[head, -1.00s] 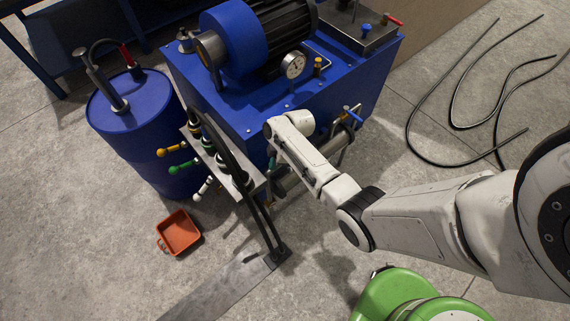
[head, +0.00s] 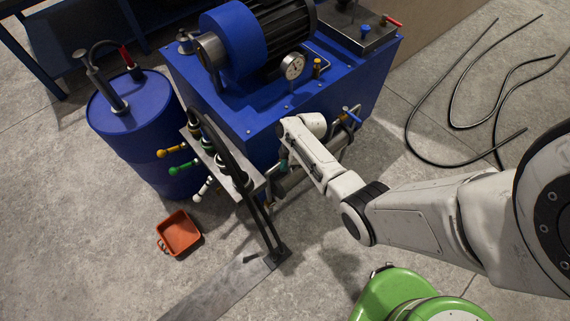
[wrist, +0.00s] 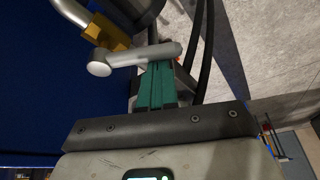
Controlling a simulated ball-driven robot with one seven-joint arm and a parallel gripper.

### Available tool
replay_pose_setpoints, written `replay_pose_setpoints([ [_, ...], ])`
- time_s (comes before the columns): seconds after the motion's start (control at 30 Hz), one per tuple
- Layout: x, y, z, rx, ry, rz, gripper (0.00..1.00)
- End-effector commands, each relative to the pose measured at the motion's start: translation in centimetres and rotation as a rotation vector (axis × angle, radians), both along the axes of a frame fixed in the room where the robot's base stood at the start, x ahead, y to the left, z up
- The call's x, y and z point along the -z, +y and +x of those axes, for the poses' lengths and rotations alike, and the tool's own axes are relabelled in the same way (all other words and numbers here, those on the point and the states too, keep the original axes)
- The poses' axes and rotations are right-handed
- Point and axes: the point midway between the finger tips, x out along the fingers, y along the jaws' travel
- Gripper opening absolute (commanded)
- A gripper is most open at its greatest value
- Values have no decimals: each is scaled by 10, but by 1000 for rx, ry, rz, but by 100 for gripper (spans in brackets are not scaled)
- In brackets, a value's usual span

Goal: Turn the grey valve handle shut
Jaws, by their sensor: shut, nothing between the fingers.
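The grey valve handle (wrist: 140,56) is a short bar with a rounded end, lying across the upper middle of the wrist view beside a brass fitting (wrist: 104,33). My gripper (wrist: 158,72) has green fingers, which are shut together with nothing between them. The fingertips are right at the bar, near its right half; I cannot tell whether they touch it. In the head view my arm reaches down along the front of the blue press unit (head: 222,105). The grey handle cannot be made out clearly there.
A manifold with black hoses and yellow, green and white levers (head: 182,169) is left of my arm. A blue drum (head: 136,125) and an orange tray (head: 180,233) stand further left. A blue-handled valve (head: 352,114) is close right. Black cables (head: 428,162) lie on the floor.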

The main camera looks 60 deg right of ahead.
Motion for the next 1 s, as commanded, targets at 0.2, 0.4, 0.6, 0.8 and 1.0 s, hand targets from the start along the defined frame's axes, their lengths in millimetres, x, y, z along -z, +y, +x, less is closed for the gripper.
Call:
replay_pose_setpoints([
  [0.2, 1, -6, -5, -111, -2, -2, 0],
  [0.4, 2, -12, -12, -253, 0, -1, 0],
  [0.6, 1, -18, -17, -381, 0, -1, 0],
  [0.8, 0, -21, -20, -377, -1, -1, 0],
  [1.0, 0, -24, -21, -376, -1, 0, 0],
])
